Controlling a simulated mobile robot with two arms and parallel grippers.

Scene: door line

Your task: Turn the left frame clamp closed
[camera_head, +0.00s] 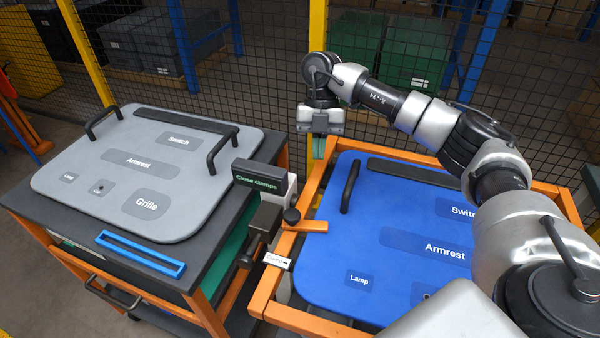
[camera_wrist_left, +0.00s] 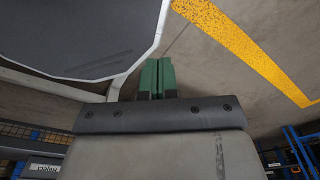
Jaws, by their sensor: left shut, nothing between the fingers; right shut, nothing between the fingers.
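The left frame clamp (camera_head: 312,226) is an orange lever with a black knob at its left end. It sits on the left rail of the orange frame (camera_head: 287,246), and its bar points right, to the left edge of the blue door panel (camera_head: 330,262). My right gripper (camera_head: 318,152) is shut and empty, its green fingers pointing down near the frame's far left corner. It is behind the clamp and apart from it. My left gripper (camera_wrist_left: 158,76) is shut and empty in the left wrist view; it does not show in the head view.
A "Close clamps" sign (camera_head: 258,176) and a "Clamp" arrow label (camera_head: 277,261) stand beside the clamp. A grey panel (camera_head: 110,200) with black handles lies on a cart at left, with a blue bar handle (camera_head: 141,254). A mesh fence (camera_head: 265,75) closes the back.

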